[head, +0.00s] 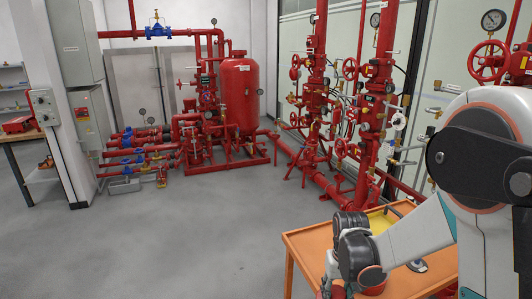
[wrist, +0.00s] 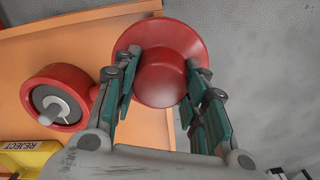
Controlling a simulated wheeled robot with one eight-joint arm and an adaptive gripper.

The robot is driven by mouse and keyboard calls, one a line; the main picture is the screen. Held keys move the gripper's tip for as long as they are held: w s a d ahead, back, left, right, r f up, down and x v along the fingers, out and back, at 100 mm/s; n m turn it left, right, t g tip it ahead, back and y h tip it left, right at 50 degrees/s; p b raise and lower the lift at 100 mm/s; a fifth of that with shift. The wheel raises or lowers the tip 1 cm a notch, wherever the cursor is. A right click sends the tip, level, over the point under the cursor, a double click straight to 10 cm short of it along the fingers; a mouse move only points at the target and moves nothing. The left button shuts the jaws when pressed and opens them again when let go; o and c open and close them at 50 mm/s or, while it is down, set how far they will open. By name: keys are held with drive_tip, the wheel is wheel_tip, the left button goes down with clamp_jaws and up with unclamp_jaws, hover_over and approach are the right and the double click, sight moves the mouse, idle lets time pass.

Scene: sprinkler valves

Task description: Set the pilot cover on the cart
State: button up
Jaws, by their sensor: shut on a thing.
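The pilot cover looks like a red round flanged piece with a raised middle (wrist: 168,75). It sits between the green-padded fingers of my gripper (wrist: 160,82), which is shut on it. The cart (head: 305,245) is orange and stands at the lower right in the head view; its top also shows in the wrist view (wrist: 50,55). In the wrist view the cover overlaps the cart's edge, part over the top and part over grey floor. I cannot tell its height above the cart. In the head view my own arm mostly hides the gripper and cover.
Red valve risers (head: 375,100) stand behind the cart. The floor left of the cart is clear.

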sight(338, 291)
drive_tip(key=shift+r+p, duration=1.7)
drive_tip(key=shift+r, duration=0.9)
drive_tip(key=shift+f, duration=0.1)
